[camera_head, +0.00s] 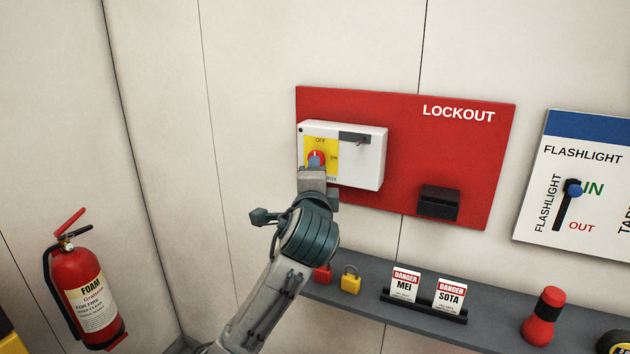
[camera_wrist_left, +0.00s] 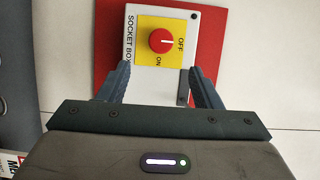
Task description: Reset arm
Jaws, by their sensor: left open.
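My left gripper (camera_wrist_left: 159,88) is open in the left wrist view, with its two fingers apart on either side of the white socket box (camera_wrist_left: 136,77). A red rotary knob (camera_wrist_left: 162,41) on a yellow plate, marked OFF and ON, lies ahead between the fingers. No finger visibly touches the knob. In the head view my left arm reaches up to the socket box (camera_head: 360,167), and the wrist hides the fingertips and the knob's lower side. The red knob (camera_head: 314,156) shows just above the wrist. My right gripper is in neither view.
The box sits on a red LOCKOUT board (camera_head: 450,150) with a black holder (camera_head: 438,202). Below, a grey shelf (camera_head: 490,326) bears a yellow padlock (camera_head: 350,280), a red padlock (camera_head: 323,273), danger tags (camera_head: 405,284) and a red flashlight (camera_head: 542,316). A fire extinguisher (camera_head: 88,290) stands left.

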